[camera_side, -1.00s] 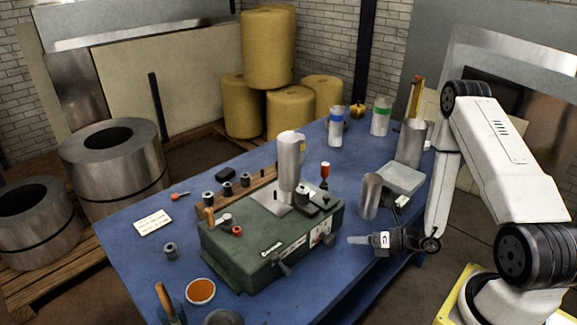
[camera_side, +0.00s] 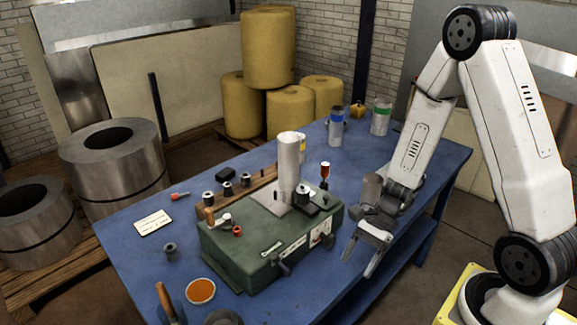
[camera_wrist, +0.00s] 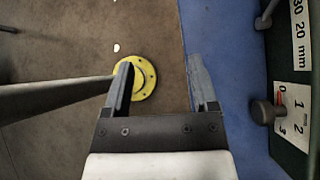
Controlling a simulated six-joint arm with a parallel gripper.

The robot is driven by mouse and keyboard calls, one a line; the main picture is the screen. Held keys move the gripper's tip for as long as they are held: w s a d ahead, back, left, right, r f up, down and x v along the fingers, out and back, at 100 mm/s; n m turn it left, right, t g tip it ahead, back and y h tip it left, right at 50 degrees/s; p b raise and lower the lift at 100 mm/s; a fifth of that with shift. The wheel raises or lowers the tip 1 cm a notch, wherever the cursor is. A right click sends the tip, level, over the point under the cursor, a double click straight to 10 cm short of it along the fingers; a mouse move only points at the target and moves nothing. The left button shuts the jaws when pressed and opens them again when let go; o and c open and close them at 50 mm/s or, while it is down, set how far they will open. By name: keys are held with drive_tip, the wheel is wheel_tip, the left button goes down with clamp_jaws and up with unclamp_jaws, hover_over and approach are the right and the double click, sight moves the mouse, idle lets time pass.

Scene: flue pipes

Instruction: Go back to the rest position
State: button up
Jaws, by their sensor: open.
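My gripper (camera_side: 360,262) is open and empty, pointing down beside the right end of the green machine (camera_side: 262,250), apart from it. In the wrist view its two fingers (camera_wrist: 160,72) stand apart with nothing between them, over the table edge and floor. A tall metal pipe (camera_side: 289,160) stands upright on the machine's top plate. A shorter metal cylinder (camera_side: 370,188) stands behind my gripper, partly hidden.
In the wrist view a yellow round flange (camera_wrist: 147,82) with a grey pole shows below. The air right of the table's front edge is clear.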

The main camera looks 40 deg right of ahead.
wheel_tip(320, 180, up, 9)
drive_tip(key=w+n+t+h, duration=0.2)
drive_tip(key=n+h, duration=0.7)
drive_tip(key=n, duration=1)
drive_tip(key=shift+d+t, duration=0.4)
